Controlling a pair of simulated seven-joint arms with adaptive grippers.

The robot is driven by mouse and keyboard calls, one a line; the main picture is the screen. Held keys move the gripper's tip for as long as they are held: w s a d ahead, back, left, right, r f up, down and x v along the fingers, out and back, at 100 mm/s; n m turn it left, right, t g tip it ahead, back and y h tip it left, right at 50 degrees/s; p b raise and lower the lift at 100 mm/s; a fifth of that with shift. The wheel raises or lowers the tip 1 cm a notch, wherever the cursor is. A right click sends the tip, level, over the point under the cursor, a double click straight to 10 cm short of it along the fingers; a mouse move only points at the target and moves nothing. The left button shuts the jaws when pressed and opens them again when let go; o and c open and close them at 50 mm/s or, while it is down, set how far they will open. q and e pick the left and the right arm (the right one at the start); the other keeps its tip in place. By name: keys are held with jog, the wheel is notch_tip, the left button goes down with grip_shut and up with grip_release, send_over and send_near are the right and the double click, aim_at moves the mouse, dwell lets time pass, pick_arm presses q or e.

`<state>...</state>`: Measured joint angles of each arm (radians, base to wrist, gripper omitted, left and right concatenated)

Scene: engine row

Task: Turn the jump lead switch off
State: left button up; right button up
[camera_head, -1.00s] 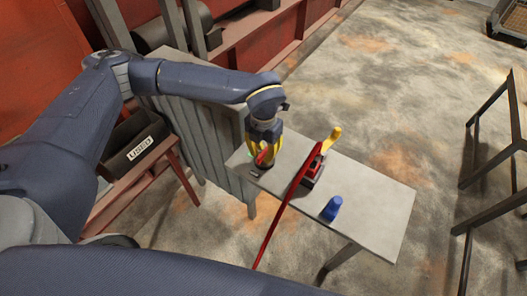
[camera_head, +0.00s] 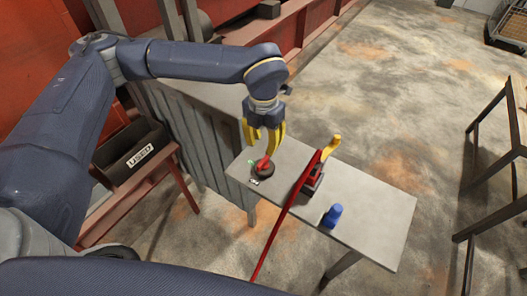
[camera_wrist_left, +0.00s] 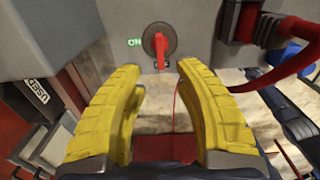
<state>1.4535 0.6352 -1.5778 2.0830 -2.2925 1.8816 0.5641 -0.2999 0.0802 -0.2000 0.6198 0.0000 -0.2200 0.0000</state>
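The switch (camera_head: 264,171) is a round dark disc with a red handle (camera_head: 262,164), on the grey table near its left end. In the left wrist view the red handle (camera_wrist_left: 160,48) points down the picture from the disc's middle. A green ON label (camera_wrist_left: 134,43) is left of the disc; a small pale label (camera_head: 255,182) is below the disc in the head view, its text too small to read. My left gripper (camera_head: 263,143) is open and empty above the switch; its yellow fingers (camera_wrist_left: 160,75) are spread, apart from the handle. My right gripper is out of view.
A red and black device (camera_head: 313,178) with a yellow-tipped lever stands right of the switch, with a red cable (camera_head: 279,222) running off the front. A blue piece (camera_head: 332,215) stands further right. A bin labelled USED (camera_head: 128,160) is at left. The table's right end (camera_head: 385,220) is clear.

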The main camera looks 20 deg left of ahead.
pick_arm(q)
jog(key=shift+r, duration=1.9)
jog(key=shift+s, duration=0.1)
